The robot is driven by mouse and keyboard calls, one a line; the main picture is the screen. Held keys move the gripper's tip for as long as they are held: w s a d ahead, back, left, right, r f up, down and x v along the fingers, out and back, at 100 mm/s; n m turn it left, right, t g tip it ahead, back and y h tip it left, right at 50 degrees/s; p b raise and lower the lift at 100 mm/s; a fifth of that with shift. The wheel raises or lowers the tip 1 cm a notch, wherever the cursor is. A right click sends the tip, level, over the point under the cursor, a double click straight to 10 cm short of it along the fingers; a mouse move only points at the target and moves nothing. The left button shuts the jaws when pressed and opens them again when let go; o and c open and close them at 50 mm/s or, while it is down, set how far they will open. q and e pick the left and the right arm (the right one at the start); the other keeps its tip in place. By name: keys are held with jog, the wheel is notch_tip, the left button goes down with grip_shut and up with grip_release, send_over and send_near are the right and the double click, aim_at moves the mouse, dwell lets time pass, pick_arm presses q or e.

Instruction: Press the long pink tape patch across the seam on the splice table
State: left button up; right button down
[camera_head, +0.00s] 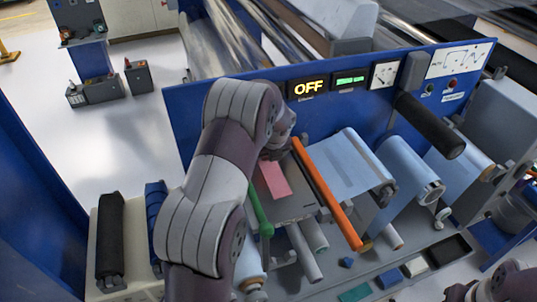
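The long pink tape patch (274,181) lies on, or just above, the grey splice table (294,207); I cannot tell which. It slants between a green bar (260,212) on its left and an orange bar (326,192) on its right. My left arm reaches up from the bottom and bends over beside the patch. My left gripper (273,154) is at the patch's far end, mostly hidden by my wrist, and its fingers cannot be made out. The seam cannot be made out. Part of my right arm shows at the bottom right corner; its gripper is out of view.
A blue panel (330,104) with an "OFF" display (308,88) stands behind the table. Pale blue film (343,165) runs over rollers to the right. A black roller (429,124) juts out from the panel. Black (109,236) and blue (155,220) rollers lie at left. Small blocks and trays lie in front.

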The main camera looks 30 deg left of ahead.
pick_arm(q)
jog(key=shift+s+f, duration=0.2)
jog(key=shift+s, duration=0.05)
jog(key=shift+o, duration=1.3)
jog(key=shift+w, duration=0.1)
jog(key=shift+r, duration=0.1)
